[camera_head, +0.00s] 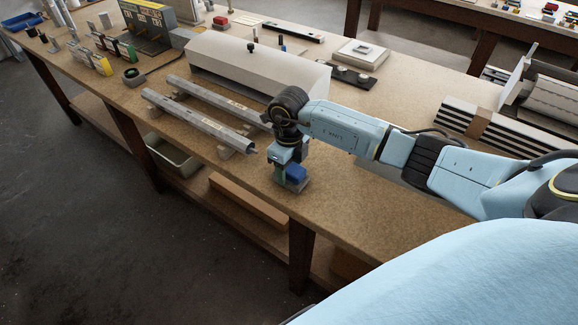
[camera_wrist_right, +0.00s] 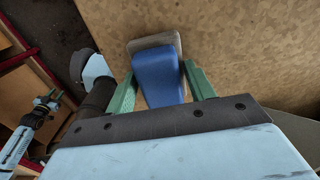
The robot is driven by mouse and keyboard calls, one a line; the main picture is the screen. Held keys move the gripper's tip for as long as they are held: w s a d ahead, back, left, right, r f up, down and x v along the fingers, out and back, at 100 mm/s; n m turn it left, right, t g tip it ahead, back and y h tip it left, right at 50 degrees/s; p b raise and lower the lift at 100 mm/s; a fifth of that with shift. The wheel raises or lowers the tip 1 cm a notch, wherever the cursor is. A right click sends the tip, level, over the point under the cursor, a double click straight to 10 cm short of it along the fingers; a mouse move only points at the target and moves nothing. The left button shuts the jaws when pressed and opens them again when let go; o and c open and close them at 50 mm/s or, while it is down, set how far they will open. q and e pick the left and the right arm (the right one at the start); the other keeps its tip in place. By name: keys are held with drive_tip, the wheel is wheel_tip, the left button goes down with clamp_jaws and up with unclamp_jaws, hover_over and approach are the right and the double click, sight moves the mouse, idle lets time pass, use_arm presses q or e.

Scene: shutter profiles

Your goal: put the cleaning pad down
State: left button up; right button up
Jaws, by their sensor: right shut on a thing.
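The cleaning pad has a blue grip (camera_head: 296,173) and a grey base. It is at the front part of the bench (camera_head: 350,215), low over the top or on it; I cannot tell which. My right gripper (camera_head: 288,166) is shut on the blue grip from above. In the right wrist view the blue grip (camera_wrist_right: 158,76) sits between the green fingers, with the grey-brown base showing beyond it. My left gripper (camera_wrist_right: 48,101) shows small at the left of the right wrist view, away from the pad; its jaws are too small to read.
Two metal profiles (camera_head: 205,112) lie on supports left of my right gripper. A long whitish cover (camera_head: 255,68) stands behind them. Stacked profiles (camera_head: 490,125) lie at the right. The bench top in front of my right arm is clear. A bin (camera_head: 172,155) sits on the lower shelf.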

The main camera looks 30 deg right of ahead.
sight(292, 166)
drive_tip(key=shift+f, duration=0.2)
drive_tip(key=o, duration=1)
drive_tip(key=shift+r, duration=0.1)
drive_tip(key=shift+o, duration=0.2)
wheel_tip(292, 166, up, 13)
drive_tip(key=shift+s+d+r+b, duration=0.15)
drive_tip(key=shift+s+d+b, duration=0.1)
drive_tip(key=shift+d+b, duration=0.15)
